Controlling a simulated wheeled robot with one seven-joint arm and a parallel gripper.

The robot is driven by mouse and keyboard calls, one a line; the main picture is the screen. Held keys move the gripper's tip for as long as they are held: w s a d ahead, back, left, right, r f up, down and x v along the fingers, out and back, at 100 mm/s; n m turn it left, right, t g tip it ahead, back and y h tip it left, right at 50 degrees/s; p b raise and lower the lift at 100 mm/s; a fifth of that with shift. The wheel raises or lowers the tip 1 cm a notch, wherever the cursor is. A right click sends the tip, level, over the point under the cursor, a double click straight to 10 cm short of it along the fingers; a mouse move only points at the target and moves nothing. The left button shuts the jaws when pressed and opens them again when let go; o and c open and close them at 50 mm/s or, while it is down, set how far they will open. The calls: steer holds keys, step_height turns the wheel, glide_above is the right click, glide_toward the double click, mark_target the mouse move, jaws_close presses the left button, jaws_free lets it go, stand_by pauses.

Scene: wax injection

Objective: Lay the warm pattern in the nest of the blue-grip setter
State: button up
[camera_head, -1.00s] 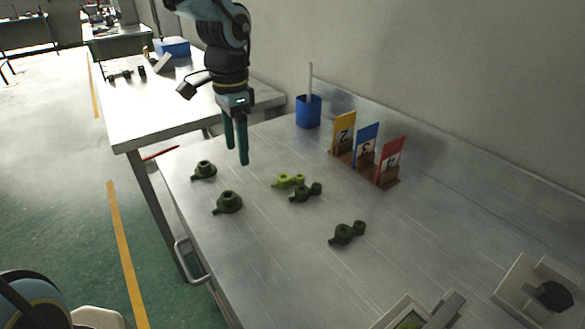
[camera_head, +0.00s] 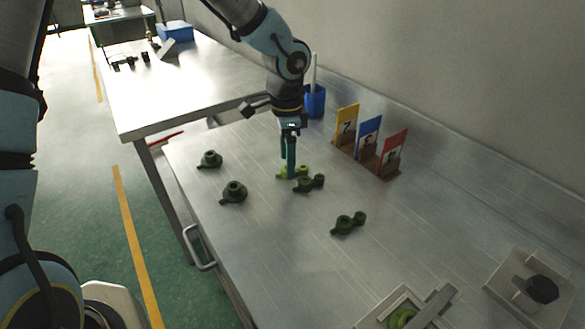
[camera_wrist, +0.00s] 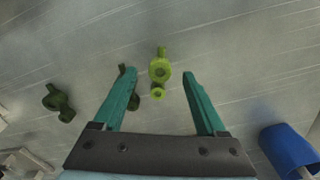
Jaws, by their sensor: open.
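The light yellow-green pattern (camera_head: 282,174) lies on the metal table, brighter than the dark green pieces. In the wrist view the pattern (camera_wrist: 160,70) shows between my fingers, with its small ring toward my palm. My gripper (camera_head: 288,171) points down at it, open, with a finger on either side in the wrist view (camera_wrist: 158,75). I cannot tell the exact height of the fingertips. A grey fixture (camera_head: 440,295) with a green piece in it is cut off at the bottom edge. I see no blue grip on a setter.
A dark green two-ring piece (camera_head: 311,184) lies close beside the light one. Other dark pieces (camera_head: 347,223) (camera_head: 210,160) (camera_head: 234,192) are spread about. A blue cup (camera_head: 316,103) and numbered cards (camera_head: 368,138) stand behind. A black-knobbed fixture (camera_head: 525,290) is at right.

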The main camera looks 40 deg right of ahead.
steer(key=shift+f, duration=0.95)
jaws_close()
